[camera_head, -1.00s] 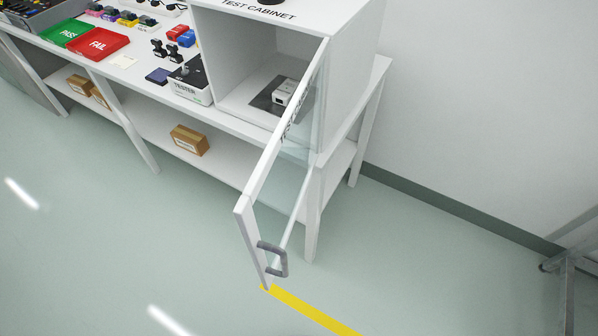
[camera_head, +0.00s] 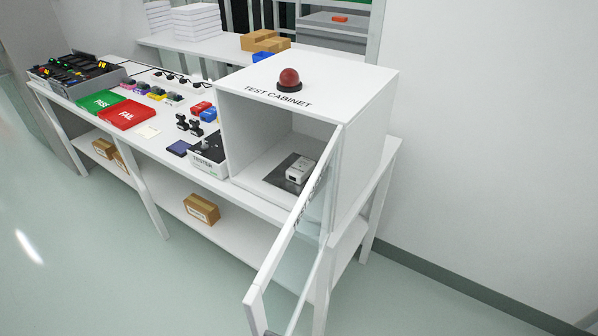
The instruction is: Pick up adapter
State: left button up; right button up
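A small white block-shaped device, possibly the adapter (camera_head: 299,171), sits on a dark mat (camera_head: 279,170) inside the open white test cabinet (camera_head: 350,85). The cabinet's clear door (camera_head: 273,258) with a white frame stands swung open toward me. Several small coloured parts (camera_head: 153,93) and black plug-like pieces (camera_head: 195,127) lie on the table to the left; I cannot tell whether any of them is an adapter. Neither of my grippers is in view.
A tester (camera_head: 208,162) stands left of the cabinet. Green PASS (camera_head: 100,101) and red FAIL (camera_head: 128,115) trays lie farther left, near a grey bin (camera_head: 110,76). A red dome (camera_head: 289,79) tops the cabinet. The floor in front is clear.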

aim_at(303, 167)
jog(key=i+j+z, duration=0.15)
jog(key=j, duration=0.25)
jog(key=i+j+z, duration=0.15)
jog(key=j, duration=0.25)
jog(key=i+j+z, duration=0.15)
jog(key=j, duration=0.25)
jog(key=i+j+z, duration=0.15)
jog(key=j, duration=0.3)
jog(key=j+z, duration=0.2)
jog(key=j, duration=0.25)
jog(key=i, duration=0.05)
